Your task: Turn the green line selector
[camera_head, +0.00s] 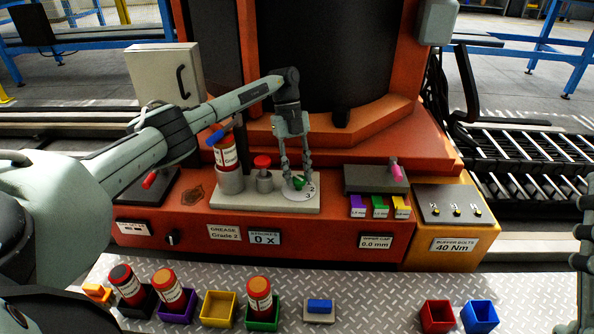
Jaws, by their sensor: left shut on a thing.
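The green line selector (299,183) is a small green knob on a white numbered dial (291,193), with 2 and 3 legible. The dial lies on a pale plate (245,201) on the orange machine. My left gripper (298,178) points straight down over the dial, its fingers shut on the green selector. The fingers hide part of the knob and dial. My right gripper (583,255) shows only in part at the right edge, away from the machine, and its fingertips cannot be made out.
Left of the dial stand a red-capped post (264,177) and a grease cartridge (225,153) in a grey holder. A grey block (375,180) with a pink knob is to the right. Cartridges and coloured bins, including a red bin (437,316), line the metal front shelf (370,290).

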